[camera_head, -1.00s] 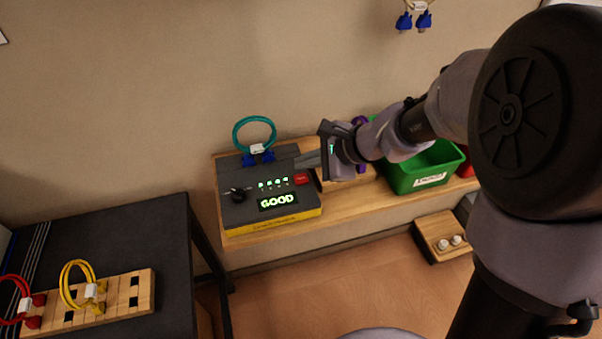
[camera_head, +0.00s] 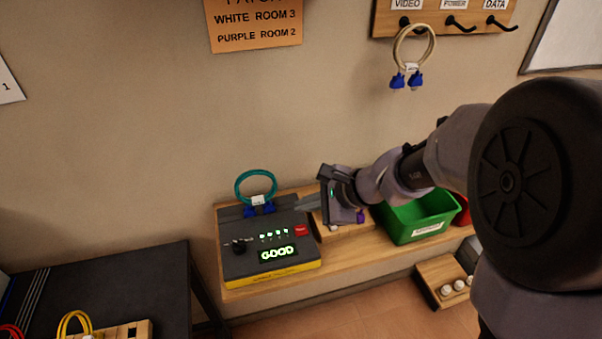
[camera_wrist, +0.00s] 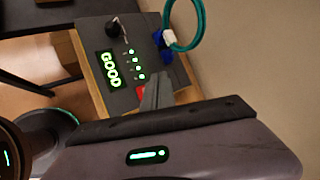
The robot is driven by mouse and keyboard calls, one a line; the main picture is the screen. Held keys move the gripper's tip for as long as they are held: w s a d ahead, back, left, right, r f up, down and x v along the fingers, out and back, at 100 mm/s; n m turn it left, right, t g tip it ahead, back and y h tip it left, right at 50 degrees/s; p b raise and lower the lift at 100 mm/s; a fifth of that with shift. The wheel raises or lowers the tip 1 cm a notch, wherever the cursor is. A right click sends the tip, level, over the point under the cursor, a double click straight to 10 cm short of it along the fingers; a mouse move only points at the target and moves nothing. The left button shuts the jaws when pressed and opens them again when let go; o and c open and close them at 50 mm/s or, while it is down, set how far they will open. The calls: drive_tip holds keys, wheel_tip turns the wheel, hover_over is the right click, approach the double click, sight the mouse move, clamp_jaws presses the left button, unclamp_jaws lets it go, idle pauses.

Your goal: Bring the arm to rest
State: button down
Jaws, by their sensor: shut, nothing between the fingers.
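My gripper (camera_head: 308,202) is shut and empty. It hangs over the right back part of the tester box, by its red button (camera_head: 300,230). The tester box (camera_head: 240,267) is dark grey with a yellow lower edge, and its display (camera_head: 278,253) reads GOOD with several green lights lit. In the wrist view the closed fingers (camera_wrist: 152,92) point at the tester box (camera_wrist: 90,35), near its red button. A teal cable (camera_head: 238,186) with blue plugs is at the box's back edge. I cannot tell whether the fingers touch the box.
A green bin (camera_head: 420,222) and a wooden block (camera_head: 345,232) stand on the wooden shelf (camera_head: 345,262), right of the tester. A beige cable (camera_head: 401,45) hangs from a hook on the wall rack (camera_head: 385,22). A dark table (camera_head: 120,280) is at lower left.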

drive_tip(key=s+d+r+n+h, duration=0.2)
drive_tip(key=s+d+r+n, duration=0.1)
drive_tip(key=s, duration=0.4)
drive_tip(key=s+d+r+n+h, duration=0.2)
drive_tip(key=s+d+r+n, duration=0.1)
drive_tip(key=s, duration=0.5)
drive_tip(key=s+d+r+n+t+h, duration=0.1)
drive_tip(key=s+d+r+n, duration=0.1)
drive_tip(key=s+n, duration=0.3)
drive_tip(key=s+d, duration=0.1)
drive_tip(key=s, duration=0.1)
drive_tip(key=shift+s+d+r+h, duration=0.15)
drive_tip(key=shift+s+r+h, duration=0.2)
drive_tip(key=shift+r+h, duration=0.05)
